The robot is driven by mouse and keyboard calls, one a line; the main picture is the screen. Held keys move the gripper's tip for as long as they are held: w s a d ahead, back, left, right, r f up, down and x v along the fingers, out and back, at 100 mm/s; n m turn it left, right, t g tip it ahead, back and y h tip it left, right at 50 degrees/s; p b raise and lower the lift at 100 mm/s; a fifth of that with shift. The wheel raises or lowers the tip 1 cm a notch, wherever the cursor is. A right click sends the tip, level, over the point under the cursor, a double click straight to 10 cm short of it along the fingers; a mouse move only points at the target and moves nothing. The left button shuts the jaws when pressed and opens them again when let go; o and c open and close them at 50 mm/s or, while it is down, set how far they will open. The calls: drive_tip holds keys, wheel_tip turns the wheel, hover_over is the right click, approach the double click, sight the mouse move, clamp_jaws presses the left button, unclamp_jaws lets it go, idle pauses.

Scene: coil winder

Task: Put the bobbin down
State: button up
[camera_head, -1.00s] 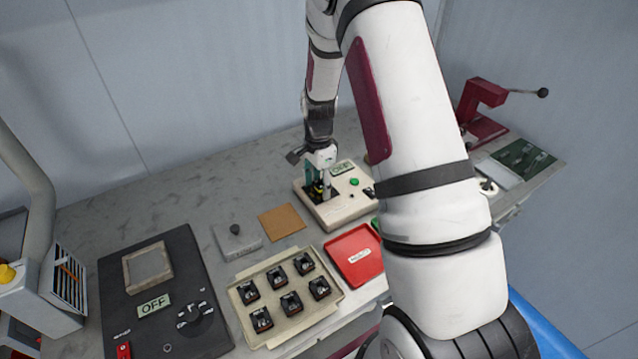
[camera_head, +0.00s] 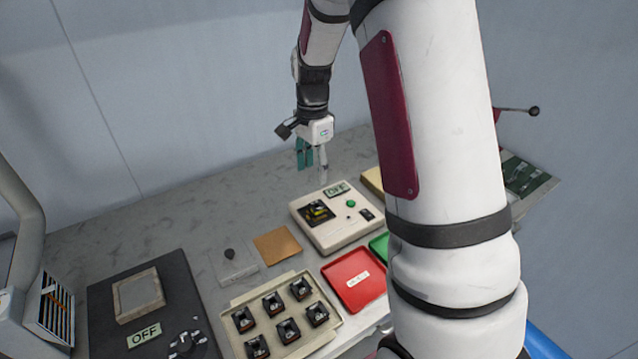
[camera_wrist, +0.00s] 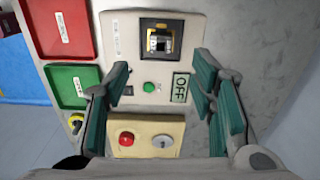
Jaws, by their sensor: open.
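A bobbin (camera_head: 317,210) sits in the dark square recess of a cream tester box (camera_head: 338,240). It also shows in the wrist view (camera_wrist: 160,41), in the box's black-framed socket at the top. My gripper (camera_head: 313,165) is raised above and behind the box, with its green fingers apart and nothing between them. In the wrist view the open fingers (camera_wrist: 165,105) frame the box's OFF display and green button, clear of the bobbin.
A cream tray (camera_head: 272,319) holds several more bobbins. A red tray (camera_head: 355,279) and a partly hidden green tray (camera_head: 379,246) stand beside the box. A tan pad (camera_head: 277,246) and a dark OFF machine (camera_head: 190,290) lie to the left. A yellow control box (camera_wrist: 148,136) shows in the wrist view.

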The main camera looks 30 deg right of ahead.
drive_tip(key=s+a+r+n+t, duration=0.1)
drive_tip(key=s+a+r+n, duration=0.3)
drive_tip(key=s+r, duration=0.25)
drive_tip(key=s+a+r+n+t, duration=0.2)
drive_tip(key=s+a+r+n, duration=0.3)
drive_tip(key=r, duration=0.3)
drive_tip(key=s+a+r+n+t, duration=0.1)
drive_tip(key=s+a+n, duration=0.1)
drive_tip(key=s+n, duration=0.2)
drive_tip(key=s+a+r+n+t, duration=0.1)
drive_tip(key=s+n, duration=0.3)
drive_tip(key=s, duration=0.6)
drive_tip(key=shift+s+a+r+n, duration=0.3)
drive_tip(key=shift+a+r, duration=0.1)
drive_tip(key=shift+a, duration=0.35)
drive_tip(key=shift+d, duration=0.1)
